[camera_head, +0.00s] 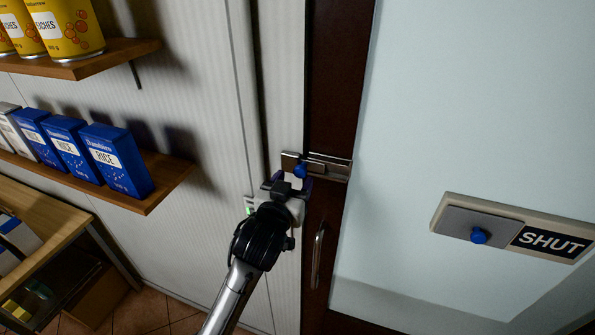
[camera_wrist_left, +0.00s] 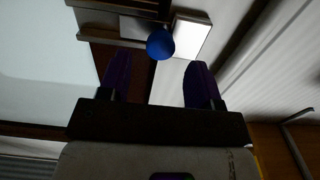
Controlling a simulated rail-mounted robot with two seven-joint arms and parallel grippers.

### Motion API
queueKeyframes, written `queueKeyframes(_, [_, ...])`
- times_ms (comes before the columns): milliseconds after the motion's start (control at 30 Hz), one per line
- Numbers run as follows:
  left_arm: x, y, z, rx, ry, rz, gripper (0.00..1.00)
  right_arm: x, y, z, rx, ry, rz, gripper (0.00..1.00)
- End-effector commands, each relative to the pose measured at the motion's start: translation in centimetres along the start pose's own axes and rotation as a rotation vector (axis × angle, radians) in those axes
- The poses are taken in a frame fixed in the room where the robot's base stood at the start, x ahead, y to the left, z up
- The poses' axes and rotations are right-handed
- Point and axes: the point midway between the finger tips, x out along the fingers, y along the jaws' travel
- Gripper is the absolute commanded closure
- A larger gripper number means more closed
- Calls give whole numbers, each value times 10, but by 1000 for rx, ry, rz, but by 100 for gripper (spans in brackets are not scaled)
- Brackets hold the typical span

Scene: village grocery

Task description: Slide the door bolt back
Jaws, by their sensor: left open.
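The metal door bolt (camera_head: 328,167) is mounted across the dark door frame and the pale wall edge, with a round blue knob (camera_head: 300,171) near its left end. In the left wrist view the knob (camera_wrist_left: 160,42) stands out from the bolt (camera_wrist_left: 140,28), beside a bright plate (camera_wrist_left: 189,38). My left gripper (camera_head: 290,181) is open just below the knob. In the left wrist view its purple fingers (camera_wrist_left: 159,72) are spread to either side, with the knob slightly beyond their tips. Contact with the knob cannot be seen. My right gripper is not in view.
A door handle (camera_head: 318,255) is below the bolt. A sign reading SHUT (camera_head: 548,241) with a blue knob (camera_head: 479,236) is on the pale door panel. Shelves with blue rice boxes (camera_head: 118,160) and yellow cans (camera_head: 66,28) jut out at left.

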Motion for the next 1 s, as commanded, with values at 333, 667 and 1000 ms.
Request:
queueKeyframes(333, [26, 0, 0, -1, -2, 0, 42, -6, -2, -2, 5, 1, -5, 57])
queueKeyframes(667, [29, 0, 0, -1, 0, 0, 42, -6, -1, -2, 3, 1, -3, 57])
queueKeyframes(1000, [29, 0, 0, 0, -1, 0, 68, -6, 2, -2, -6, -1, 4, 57])
